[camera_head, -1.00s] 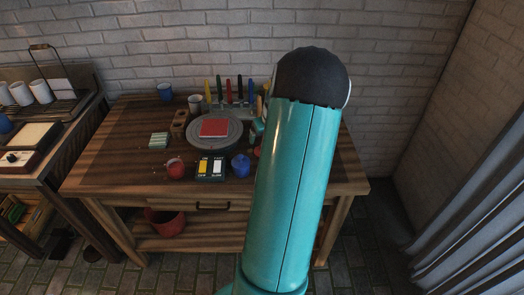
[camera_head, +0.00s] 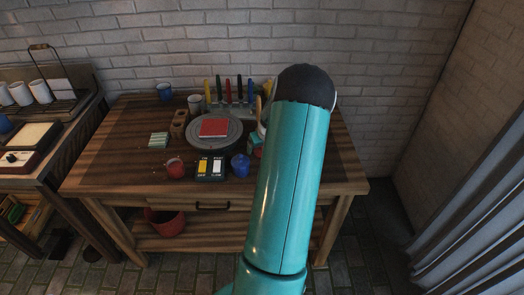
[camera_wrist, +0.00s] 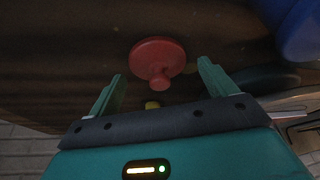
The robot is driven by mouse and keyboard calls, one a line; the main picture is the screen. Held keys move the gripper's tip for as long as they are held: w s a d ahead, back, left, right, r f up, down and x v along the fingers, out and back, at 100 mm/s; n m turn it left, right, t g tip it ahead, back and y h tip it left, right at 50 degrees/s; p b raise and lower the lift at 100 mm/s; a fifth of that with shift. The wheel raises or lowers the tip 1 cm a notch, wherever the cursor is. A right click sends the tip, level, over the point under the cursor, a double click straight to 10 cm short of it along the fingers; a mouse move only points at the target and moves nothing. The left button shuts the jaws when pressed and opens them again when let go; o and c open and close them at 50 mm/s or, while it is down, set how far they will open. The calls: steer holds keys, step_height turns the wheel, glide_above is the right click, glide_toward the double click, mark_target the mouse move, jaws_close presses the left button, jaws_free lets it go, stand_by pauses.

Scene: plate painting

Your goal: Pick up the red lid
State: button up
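The red lid (camera_wrist: 150,55) lies on the dark wooden table in the wrist view, a round disc with a knob. My gripper (camera_wrist: 160,74) is open, with its two teal fingers apart. The lid shows beyond and between the fingertips, its knob towards my gripper, with no visible contact.
A grey turntable (camera_head: 232,141) carries a red square. A blue object (camera_wrist: 302,35) is right of the lid in the wrist view.

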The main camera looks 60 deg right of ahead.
steer(key=c, duration=0.8)
steer(key=shift+c, duration=0.2)
steer(key=shift+r, duration=0.1)
